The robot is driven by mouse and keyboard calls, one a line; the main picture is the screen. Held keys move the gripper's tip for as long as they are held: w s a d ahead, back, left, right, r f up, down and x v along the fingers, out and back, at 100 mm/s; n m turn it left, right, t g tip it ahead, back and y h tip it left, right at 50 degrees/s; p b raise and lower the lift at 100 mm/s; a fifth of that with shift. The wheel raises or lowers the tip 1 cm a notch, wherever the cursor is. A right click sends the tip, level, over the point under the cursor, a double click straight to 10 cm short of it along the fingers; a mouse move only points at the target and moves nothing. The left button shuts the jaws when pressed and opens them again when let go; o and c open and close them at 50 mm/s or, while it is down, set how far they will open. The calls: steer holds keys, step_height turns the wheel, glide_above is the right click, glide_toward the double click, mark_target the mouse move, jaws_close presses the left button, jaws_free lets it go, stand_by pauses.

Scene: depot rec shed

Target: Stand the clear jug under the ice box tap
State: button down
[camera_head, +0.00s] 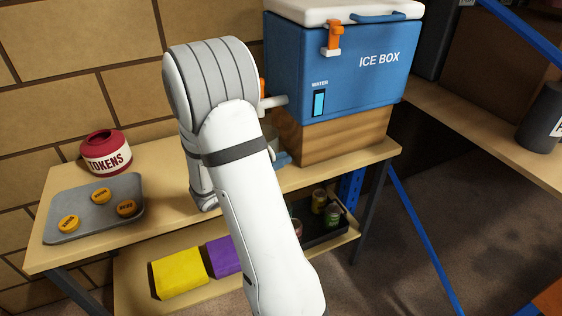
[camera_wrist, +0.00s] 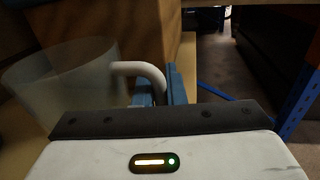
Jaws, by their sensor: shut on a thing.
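The clear jug (camera_wrist: 65,82) shows at the left of the wrist view, see-through, with a pale curved handle (camera_wrist: 135,69). My gripper (camera_wrist: 160,88), with blue fingers, is shut on that handle. The blue ice box (camera_head: 340,75) has a white lid and sits on the wooden block (camera_head: 325,138). Its pale tap (camera_head: 272,102) sticks out to the left, partly behind my arm. Whether the jug is under the tap or touches the table cannot be told.
The table (camera_head: 175,212) also holds a red tokens pot (camera_head: 106,152) and a grey tray (camera_head: 75,225) with orange discs. The lower shelf carries a yellow block (camera_head: 180,276), a purple block (camera_head: 223,256) and a dark tray (camera_head: 325,230) with small cans. Another table (camera_head: 490,132) stands at the right.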

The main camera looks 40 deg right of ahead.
steer(key=shift+r, duration=0.1)
steer(key=c, duration=1.9)
jaws_free()
steer(key=shift+f, duration=0.2)
steer(key=shift+c, duration=0.2)
steer(key=o, duration=0.4)
steer(key=shift+o, duration=0.2)
steer(key=shift+r, duration=0.1)
